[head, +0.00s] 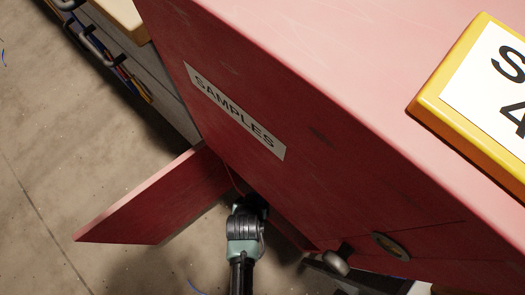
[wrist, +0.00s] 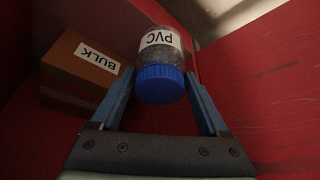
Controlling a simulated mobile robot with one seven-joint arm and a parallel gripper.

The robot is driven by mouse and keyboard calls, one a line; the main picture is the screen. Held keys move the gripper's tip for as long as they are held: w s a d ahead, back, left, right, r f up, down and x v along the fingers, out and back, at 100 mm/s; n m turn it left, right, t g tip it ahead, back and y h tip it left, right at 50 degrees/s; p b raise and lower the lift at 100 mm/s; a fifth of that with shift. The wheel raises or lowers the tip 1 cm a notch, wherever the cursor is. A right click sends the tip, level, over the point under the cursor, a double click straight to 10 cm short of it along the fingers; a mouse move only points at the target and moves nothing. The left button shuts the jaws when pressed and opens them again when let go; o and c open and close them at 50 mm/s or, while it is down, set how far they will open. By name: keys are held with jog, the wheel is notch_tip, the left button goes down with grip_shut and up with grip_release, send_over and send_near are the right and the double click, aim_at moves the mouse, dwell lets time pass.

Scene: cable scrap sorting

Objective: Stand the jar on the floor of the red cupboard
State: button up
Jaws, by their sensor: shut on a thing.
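The red cupboard (head: 215,65) fills much of the head view, with a SAMPLES label on it. Its door (head: 155,205) stands open. My arm reaches in at the opening, and my gripper's fingers are hidden there. In the wrist view, my gripper (wrist: 158,80) is shut on the jar (wrist: 160,55), a clear jar with a blue lid, dark contents and a white PVC label. The lid is towards my wrist, and the label reads upside down. The jar is among the red panels (wrist: 260,80). Whether its base touches the cupboard floor I cannot tell.
A brown box (wrist: 82,72) marked BULK is left of the jar, close to my left finger. A yellow-edged sign (head: 455,75) lies on the cupboard top. Cables (head: 105,60) hang at upper left.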

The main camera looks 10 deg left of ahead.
jog(key=w+d+b, duration=0.2)
jog(key=w+d, duration=0.2)
jog(key=w, duration=0.2)
jog(key=f+b, duration=0.2)
jog(key=f, duration=0.1)
jog(key=f+b, duration=0.3)
jog(key=shift+d+f+b, duration=0.2)
jog(key=shift+f+b, duration=0.1)
jog(key=shift+w+d+f+b, duration=0.1)
jog(key=shift+w+f+b, duration=0.1)
jog(key=shift+f+b, duration=0.3)
jog(key=shift+r, duration=0.25)
jog(key=o, duration=1.3)
jog(key=shift+f, duration=0.1)
